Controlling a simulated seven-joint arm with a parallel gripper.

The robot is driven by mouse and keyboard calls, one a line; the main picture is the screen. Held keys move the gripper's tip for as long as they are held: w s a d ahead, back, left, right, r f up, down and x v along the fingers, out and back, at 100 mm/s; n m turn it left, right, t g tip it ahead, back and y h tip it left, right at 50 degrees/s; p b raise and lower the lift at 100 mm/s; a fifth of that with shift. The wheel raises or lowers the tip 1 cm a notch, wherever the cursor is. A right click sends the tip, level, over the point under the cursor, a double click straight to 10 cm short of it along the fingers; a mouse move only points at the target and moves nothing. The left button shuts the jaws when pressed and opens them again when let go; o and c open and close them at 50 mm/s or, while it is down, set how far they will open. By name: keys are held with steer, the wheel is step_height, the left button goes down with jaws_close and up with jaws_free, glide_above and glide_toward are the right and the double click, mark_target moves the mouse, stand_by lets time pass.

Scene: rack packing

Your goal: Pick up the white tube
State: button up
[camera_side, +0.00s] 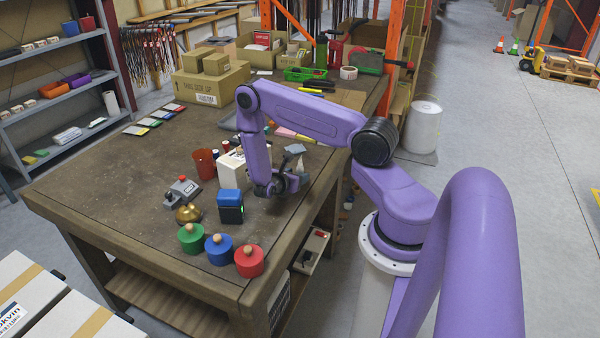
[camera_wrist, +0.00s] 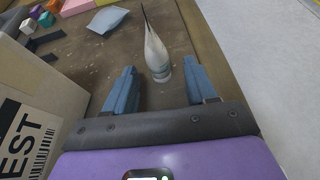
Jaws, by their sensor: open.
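The white tube (camera_wrist: 157,56) stands on the brown table in the wrist view, with a pale tapered body and a thin dark point at its top. My gripper (camera_wrist: 160,68) is open, with its two blue-grey fingers apart. The tube cannot be told clearly there.
A box with a barcode label (camera_wrist: 40,110) stands close on the left in the wrist view. A flat blue-grey piece (camera_wrist: 94,20) lies behind. In the side view a blue block (camera_side: 230,207) and red, blue and green knobbed discs (camera_side: 249,262) stand toward the front.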

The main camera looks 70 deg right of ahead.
steer(key=shift+x, duration=0.85)
jaws_close()
steer(key=shift+r, duration=0.15)
